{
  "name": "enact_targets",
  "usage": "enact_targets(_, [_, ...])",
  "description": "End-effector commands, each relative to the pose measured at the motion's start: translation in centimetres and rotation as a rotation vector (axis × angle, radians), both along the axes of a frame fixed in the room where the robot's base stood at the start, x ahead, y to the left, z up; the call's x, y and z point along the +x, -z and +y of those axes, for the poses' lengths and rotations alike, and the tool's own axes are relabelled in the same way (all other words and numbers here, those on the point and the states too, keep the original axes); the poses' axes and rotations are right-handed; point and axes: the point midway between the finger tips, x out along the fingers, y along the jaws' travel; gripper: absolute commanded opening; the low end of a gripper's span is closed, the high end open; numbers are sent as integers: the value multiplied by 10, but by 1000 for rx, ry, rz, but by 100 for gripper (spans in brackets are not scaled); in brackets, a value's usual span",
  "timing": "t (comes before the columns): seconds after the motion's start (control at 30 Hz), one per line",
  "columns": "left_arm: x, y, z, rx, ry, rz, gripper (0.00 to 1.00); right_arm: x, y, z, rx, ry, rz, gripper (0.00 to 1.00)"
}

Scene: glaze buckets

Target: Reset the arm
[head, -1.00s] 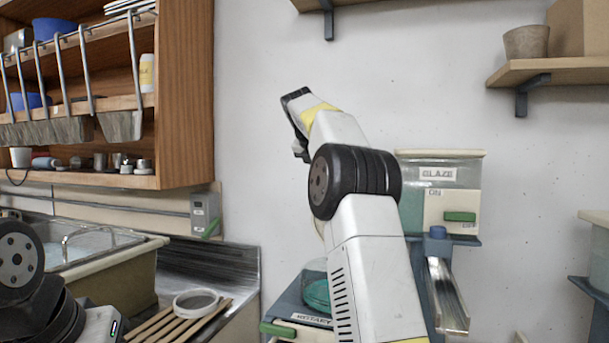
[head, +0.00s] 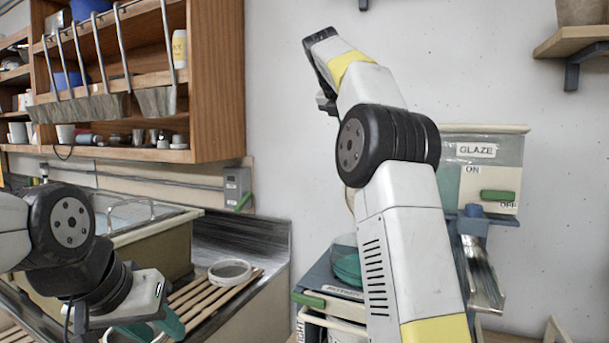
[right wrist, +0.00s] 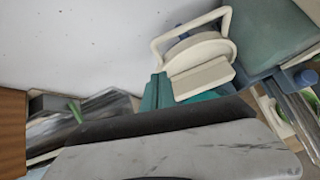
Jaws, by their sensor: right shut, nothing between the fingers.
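My left arm enters from the left in the head view. My left gripper (head: 152,328), with teal fingers, points down over the wooden slatted rack at the bottom edge. Its fingers stand apart and I see nothing held; the tips are partly cut off. My right arm (head: 410,235) rises in front of the wall, with its upper link bent up and left; its gripper is hidden in the head view. In the right wrist view my right gripper (right wrist: 172,95) shows teal fingers, shut and empty, in front of a cream lid with a handle (right wrist: 200,60).
A glaze dispenser (head: 475,165) stands behind my right arm. A teal-filled clear container (head: 346,268) is beside that arm. A round sieve-like ring (head: 230,271) lies on the slatted rack (head: 205,302), near the sink (head: 155,250). A wooden cabinet (head: 215,80) hangs above left.

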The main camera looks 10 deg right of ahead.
Motion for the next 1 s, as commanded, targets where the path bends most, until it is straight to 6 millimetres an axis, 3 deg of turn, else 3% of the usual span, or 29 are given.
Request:
enact_targets(0.13, [0, 0, 0, 0, 0, 0, 36, -12, 2, 1, 82, 51, -37, 0])
enact_targets(0.23, [0, 0, 0, 0, 0, 0, 36, -33, 11, 4, 227, 146, -93, 0])
enact_targets(0.47, [0, 0, 0, 0, 0, 0, 36, -113, 57, 27, 684, 498, -218, 0])
enact_targets(0.67, [0, 0, 0, 0, 0, 0, 36, -198, 118, 57, 1068, 891, -267, 0])
enact_targets(0.8, [0, 0, 0, 0, 0, 0, 36, -261, 173, 80, 1304, 1215, -276, 0])
enact_targets(1.0, [0, 0, 0, 0, 0, 0, 36, -335, 248, 107, 1531, 1649, -275, 0])
